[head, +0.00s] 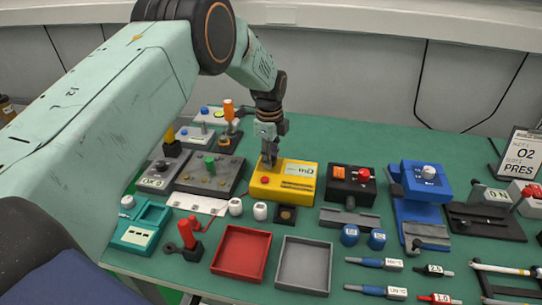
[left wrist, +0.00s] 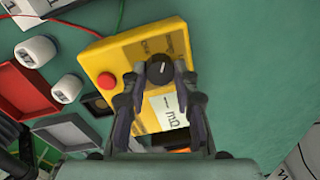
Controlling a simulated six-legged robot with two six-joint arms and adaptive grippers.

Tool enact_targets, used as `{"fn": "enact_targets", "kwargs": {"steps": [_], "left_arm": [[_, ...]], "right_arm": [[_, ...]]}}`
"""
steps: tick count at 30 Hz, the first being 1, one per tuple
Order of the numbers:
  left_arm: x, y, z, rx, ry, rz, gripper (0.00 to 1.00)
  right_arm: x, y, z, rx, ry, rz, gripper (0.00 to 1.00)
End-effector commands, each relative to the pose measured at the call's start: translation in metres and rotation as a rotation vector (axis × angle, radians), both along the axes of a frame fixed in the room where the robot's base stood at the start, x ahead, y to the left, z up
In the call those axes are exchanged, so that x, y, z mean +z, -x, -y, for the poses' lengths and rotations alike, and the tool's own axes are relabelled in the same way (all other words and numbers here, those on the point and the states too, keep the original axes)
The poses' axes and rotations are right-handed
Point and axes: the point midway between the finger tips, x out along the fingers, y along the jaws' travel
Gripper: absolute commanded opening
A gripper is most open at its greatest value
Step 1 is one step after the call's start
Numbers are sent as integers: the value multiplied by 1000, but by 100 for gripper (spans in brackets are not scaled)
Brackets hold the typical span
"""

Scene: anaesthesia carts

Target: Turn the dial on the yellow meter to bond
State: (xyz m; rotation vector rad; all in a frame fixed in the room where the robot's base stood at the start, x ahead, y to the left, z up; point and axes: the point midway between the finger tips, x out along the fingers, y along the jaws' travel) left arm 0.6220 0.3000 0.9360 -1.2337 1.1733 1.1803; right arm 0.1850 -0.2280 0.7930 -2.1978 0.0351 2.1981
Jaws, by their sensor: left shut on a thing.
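The yellow meter (head: 299,184) lies on the green table, with a red button on top and a white label. It fills the middle of the left wrist view (left wrist: 112,62). Its black round dial (left wrist: 159,70) shows there between my fingertips, with a light pointer mark. My left gripper (head: 269,163) reaches down over the meter's back left part and is shut on the dial; it also shows in the left wrist view (left wrist: 158,82). In the head view the gripper hides the dial. I cannot read the position words around the dial. My right gripper is in neither view.
A grey box with a green knob (head: 208,172) stands left of the meter, and a black box with a red knob (head: 352,185) stands right. A red tray (head: 268,263) and a grey tray (head: 329,266) lie in front. White cups (head: 260,211) stand close by.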

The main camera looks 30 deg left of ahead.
Motion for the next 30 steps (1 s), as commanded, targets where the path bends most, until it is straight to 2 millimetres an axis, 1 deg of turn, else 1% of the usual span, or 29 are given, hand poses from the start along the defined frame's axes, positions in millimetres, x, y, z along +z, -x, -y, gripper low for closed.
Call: {"fn": "enact_targets", "kwargs": {"steps": [6,12,29,30], "left_arm": [[1,0,-1,-119,0,2,0],[1,0,-1,-182,0,2,0],[1,0,-1,-207,0,2,0],[1,0,-1,-207,0,2,31]], "right_arm": [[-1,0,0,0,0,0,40],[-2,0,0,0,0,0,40],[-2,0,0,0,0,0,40],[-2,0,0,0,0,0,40]]}}
